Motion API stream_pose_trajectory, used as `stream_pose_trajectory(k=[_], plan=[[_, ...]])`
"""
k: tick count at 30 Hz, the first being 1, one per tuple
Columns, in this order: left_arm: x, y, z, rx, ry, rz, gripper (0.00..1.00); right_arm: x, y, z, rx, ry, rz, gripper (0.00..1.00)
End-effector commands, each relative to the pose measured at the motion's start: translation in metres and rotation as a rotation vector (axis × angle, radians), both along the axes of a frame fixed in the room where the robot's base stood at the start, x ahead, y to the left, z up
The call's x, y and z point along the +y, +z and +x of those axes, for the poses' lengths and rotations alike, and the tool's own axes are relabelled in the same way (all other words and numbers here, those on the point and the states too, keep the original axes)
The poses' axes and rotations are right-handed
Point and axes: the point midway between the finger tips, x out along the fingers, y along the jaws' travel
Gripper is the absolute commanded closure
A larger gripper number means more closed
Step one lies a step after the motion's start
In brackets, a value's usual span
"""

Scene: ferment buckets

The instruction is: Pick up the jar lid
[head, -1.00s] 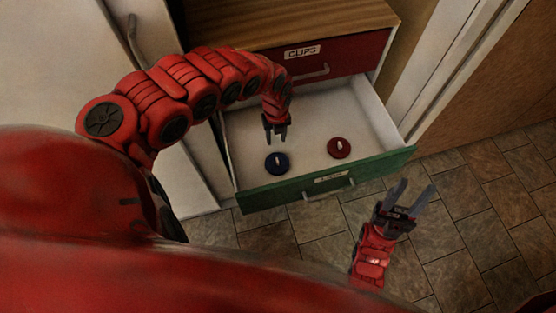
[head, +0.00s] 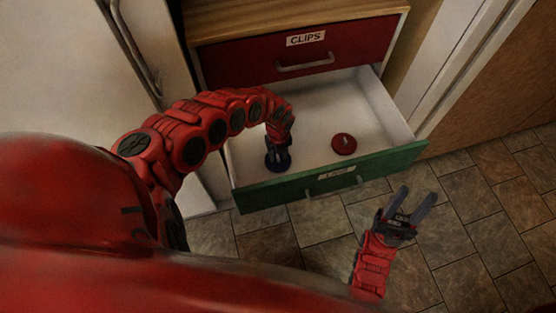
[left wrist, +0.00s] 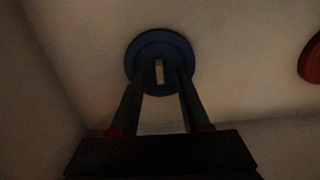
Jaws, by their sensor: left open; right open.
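Two round lids lie on the white floor of the open drawer. The blue lid (head: 279,166) is at the left and has a pale upright grip; it also shows in the left wrist view (left wrist: 145,48). The red lid (head: 344,144) lies to its right, and its edge shows in the left wrist view (left wrist: 313,58). My left gripper (head: 278,153) is open and points down at the blue lid. In the left wrist view its fingers (left wrist: 160,82) reach over the lid on either side of the grip. My right gripper (head: 413,203) is open and empty, outside the drawer.
The open drawer has a green front (head: 385,164) with a label and handle. A closed red drawer (head: 330,50) labelled CLIPS is above it, under a wooden top. The drawer's side walls stand close around my left arm. Tiled floor (head: 480,220) lies clear at the right.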

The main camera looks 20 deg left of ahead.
Motion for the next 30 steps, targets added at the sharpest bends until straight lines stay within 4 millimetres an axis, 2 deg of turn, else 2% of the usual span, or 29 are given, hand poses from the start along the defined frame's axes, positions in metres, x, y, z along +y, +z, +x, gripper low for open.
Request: stream_pose_trajectory(k=[3,9,17,30], plan=[[-0.0008,-0.0072,-0.0005,-0.001,0.0,-0.001,0.54,0.0,-0.0013,0.0,0.0,0.0,0.0,0.53],[0.0,-0.0068,0.0,-0.001,-0.001,0.001,0.54,0.0,-0.0009,0.0,0.0,0.0,0.0,0.53],[0.0,-0.0067,0.0,-0.001,-0.001,0.001,1.0,0.0,-0.001,0.0,0.0,0.0,0.0,0.53],[0.0002,-0.0061,0.0001,-0.001,-0.001,0.001,1.0,0.0,-0.0008,0.0001,0.0,0.0,0.0,0.53]])
